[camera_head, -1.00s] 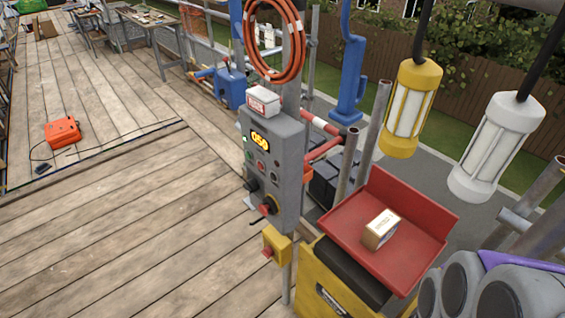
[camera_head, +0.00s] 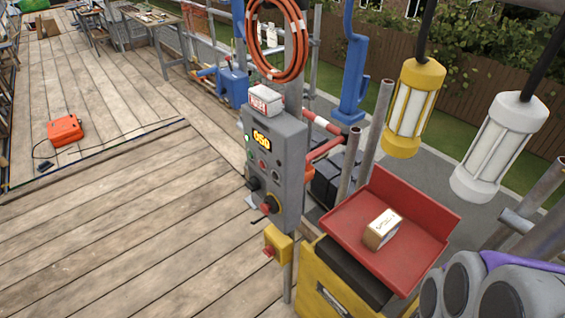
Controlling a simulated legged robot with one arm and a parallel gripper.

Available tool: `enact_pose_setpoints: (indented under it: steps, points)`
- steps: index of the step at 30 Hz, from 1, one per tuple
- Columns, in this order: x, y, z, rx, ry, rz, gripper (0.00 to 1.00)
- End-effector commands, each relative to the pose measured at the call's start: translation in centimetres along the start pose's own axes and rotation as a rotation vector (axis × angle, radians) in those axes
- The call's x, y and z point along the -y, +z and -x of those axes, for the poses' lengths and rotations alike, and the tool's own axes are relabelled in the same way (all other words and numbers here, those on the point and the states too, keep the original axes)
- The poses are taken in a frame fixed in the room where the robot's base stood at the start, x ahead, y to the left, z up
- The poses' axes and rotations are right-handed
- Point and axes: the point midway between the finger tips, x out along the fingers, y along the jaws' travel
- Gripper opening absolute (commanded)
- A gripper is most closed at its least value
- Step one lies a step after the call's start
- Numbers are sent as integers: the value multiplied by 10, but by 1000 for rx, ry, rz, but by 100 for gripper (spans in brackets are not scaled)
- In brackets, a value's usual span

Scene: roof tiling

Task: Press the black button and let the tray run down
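A grey control box (camera_head: 285,150) hangs on a post at the centre, with a lit yellow display (camera_head: 261,141) that seems to read 050. I cannot tell for sure which control is the black button. The red tray (camera_head: 408,254) sits at the right above a yellow machine body, with a small cardboard box (camera_head: 382,229) on it.
A small yellow box with a red button (camera_head: 278,243) sits below the control box. An orange hose (camera_head: 276,75) hangs above. A yellow lamp (camera_head: 413,108) and a white lamp (camera_head: 498,148) hang at the right. The plank deck (camera_head: 130,220) at left is mostly clear.

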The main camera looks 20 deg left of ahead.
Motion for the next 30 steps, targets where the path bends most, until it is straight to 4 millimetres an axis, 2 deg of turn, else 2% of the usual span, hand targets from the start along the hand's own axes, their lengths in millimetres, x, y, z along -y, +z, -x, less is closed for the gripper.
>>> enact_pose_setpoints:
  steps: [2, 26, 30]
  points:
    - [0, 0, 0, 0, 0, 0, 78]
    - [0, 0, 0, 0, 0, 0, 2]
    - [0, 0, 0, 0, 0, 0, 0]
